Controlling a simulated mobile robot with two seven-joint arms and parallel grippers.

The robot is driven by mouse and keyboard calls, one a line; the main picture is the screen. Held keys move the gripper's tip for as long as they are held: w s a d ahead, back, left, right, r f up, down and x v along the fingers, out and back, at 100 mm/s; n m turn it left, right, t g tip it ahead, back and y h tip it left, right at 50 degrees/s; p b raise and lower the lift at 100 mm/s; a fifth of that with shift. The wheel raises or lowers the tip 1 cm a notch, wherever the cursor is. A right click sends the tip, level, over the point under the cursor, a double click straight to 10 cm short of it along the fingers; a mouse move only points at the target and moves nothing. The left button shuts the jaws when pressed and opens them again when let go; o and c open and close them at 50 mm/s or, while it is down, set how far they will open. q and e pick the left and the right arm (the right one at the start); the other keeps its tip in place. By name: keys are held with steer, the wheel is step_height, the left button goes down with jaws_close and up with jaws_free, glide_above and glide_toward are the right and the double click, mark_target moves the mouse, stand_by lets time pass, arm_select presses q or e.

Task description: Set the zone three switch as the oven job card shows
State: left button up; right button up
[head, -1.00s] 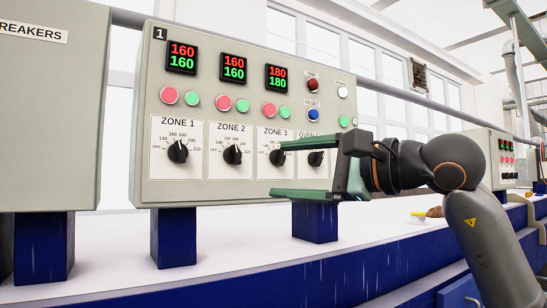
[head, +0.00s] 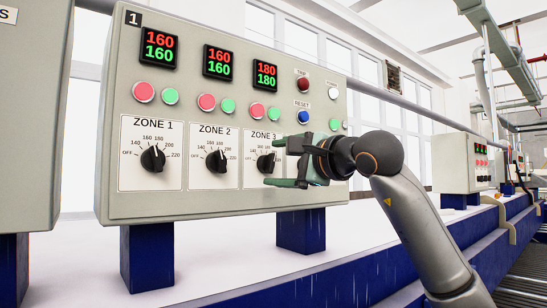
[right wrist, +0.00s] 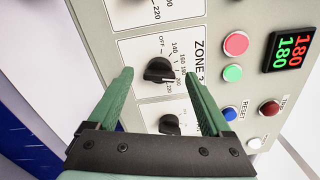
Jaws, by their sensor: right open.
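The zone three switch is a black knob (head: 265,163) on the control panel. In the head view it sits beside my right gripper (head: 272,164), which partly covers its plate. In the right wrist view the same knob (right wrist: 158,70) shows between the two green fingers of the gripper (right wrist: 159,73). The fingers are apart, one on either side in the picture; whether they touch the knob I cannot tell. The knob's white mark appears to point towards the 220 end of the scale; the exact setting is unclear. The oven job card does not show. My left gripper is not in view.
Zone 1 (head: 152,158) and Zone 2 (head: 217,161) knobs stand to the left. Red and green buttons and a display reading 180 (head: 264,67) are above. Another knob (right wrist: 170,124) is close by in the wrist view. The panel stands on blue legs (head: 300,230).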

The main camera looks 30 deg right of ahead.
steer(key=shift+w, duration=0.85)
steer(key=shift+c, duration=0.2)
jaws_close()
steer(key=shift+a, duration=0.1)
steer(key=shift+m, duration=0.3)
steer(key=shift+r+m, duration=0.1)
steer(key=shift+m, duration=2.5)
